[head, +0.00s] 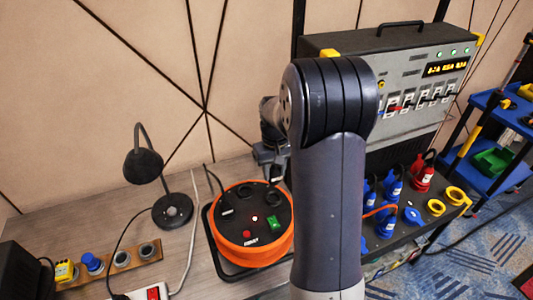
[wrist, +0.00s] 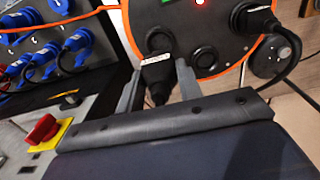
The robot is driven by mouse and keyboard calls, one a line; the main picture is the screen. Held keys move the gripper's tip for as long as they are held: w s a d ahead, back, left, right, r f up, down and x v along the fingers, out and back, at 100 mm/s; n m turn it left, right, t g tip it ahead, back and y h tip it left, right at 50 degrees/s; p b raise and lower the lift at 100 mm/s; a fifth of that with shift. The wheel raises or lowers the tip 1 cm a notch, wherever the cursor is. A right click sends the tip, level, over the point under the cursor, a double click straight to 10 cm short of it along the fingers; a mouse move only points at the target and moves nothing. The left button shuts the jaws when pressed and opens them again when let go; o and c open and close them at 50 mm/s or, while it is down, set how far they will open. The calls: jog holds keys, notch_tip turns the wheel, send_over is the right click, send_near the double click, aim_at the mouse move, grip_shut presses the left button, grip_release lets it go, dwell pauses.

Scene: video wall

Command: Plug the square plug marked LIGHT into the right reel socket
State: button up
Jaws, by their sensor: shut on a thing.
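The cable reel (head: 238,252) has an orange rim and a black face with a red light and a green switch. It also shows in the wrist view (wrist: 132,32). My gripper (head: 270,178) is at the reel's far right side. In the wrist view my gripper (wrist: 158,78) is shut on a black plug (wrist: 157,80) with a white label too small to read. The plug's front is at a round socket (wrist: 160,40) of the reel; I cannot tell how deep it sits. A capped or empty round socket (wrist: 205,57) is beside it. Another black plug (wrist: 255,18) sits in the reel.
A black lamp (head: 144,165) stands left of the reel. A wooden strip (head: 120,260) with knobs and a power strip (head: 152,292) lie at front left. A panel with blue plugs (head: 390,190) stands right, below a grey control unit (head: 420,80).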

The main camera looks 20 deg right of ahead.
aim_at(274, 184)
jog(key=shift+w, duration=0.1)
jog(key=shift+f+b, duration=2.3)
jog(key=shift+f, duration=0.7)
jog(key=shift+f+b, duration=0.7)
jog(key=shift+f, duration=0.35)
jog(key=o, duration=1.6)
jog(key=shift+c, duration=0.2)
jog(key=shift+r+p, duration=2.3)
jog(key=shift+r, duration=0.75)
